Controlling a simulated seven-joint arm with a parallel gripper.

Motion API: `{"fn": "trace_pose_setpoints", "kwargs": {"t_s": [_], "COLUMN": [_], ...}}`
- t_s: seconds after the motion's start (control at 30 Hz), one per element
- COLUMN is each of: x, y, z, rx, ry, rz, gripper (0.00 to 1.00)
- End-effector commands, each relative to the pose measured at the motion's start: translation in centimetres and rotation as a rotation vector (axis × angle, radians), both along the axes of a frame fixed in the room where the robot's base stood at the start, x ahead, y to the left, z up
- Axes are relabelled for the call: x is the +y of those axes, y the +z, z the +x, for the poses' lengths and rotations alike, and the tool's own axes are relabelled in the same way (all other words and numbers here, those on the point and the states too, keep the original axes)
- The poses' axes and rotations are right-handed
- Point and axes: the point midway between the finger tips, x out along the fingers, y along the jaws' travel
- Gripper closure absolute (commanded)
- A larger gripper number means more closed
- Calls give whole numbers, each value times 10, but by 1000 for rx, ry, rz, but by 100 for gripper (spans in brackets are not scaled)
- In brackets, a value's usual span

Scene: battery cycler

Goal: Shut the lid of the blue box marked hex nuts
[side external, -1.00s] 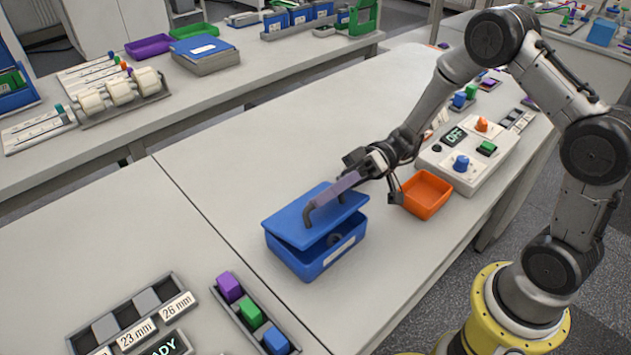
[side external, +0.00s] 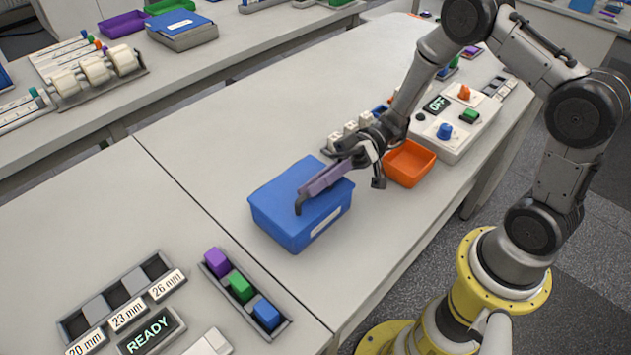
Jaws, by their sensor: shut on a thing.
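The blue box (side external: 288,232) stands on the near part of the bench. A pale label is on its front, too small to read. Its blue lid (side external: 285,188) lies flat over it, with no gap visible at the front. My gripper (side external: 350,157) is above the lid's right rear side. It is shut on a purple bar (side external: 322,180) with a dark hooked end. The bar reaches across the lid, and its dark end is at or just over the lid's top; contact is not clear. The inside of the box is hidden.
An orange tray (side external: 409,163) and a control panel (side external: 455,125) reading OFF stand to the right. A rack of coloured blocks (side external: 240,287) and a slotted holder with a READY display (side external: 150,333) are nearer. The bench left of the box is clear.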

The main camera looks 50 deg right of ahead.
Motion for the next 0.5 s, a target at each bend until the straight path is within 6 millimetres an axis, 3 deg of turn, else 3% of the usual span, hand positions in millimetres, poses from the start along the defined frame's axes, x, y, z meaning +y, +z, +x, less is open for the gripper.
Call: {"fn": "trace_pose_setpoints", "kwargs": {"t_s": [0.03, 0.13, 0.17, 0.27, 0.5], "x": [1, 1, 1, 1, 0], "y": [-4, -4, -4, -4, -4], "z": [-8, -8, -8, -8, -7], "rx": [25, 26, 26, 25, 21], "ry": [15, 15, 15, 14, 13], "rz": [3, 2, 2, 0, -2], "gripper": [100, 100, 75, 57, 55]}}
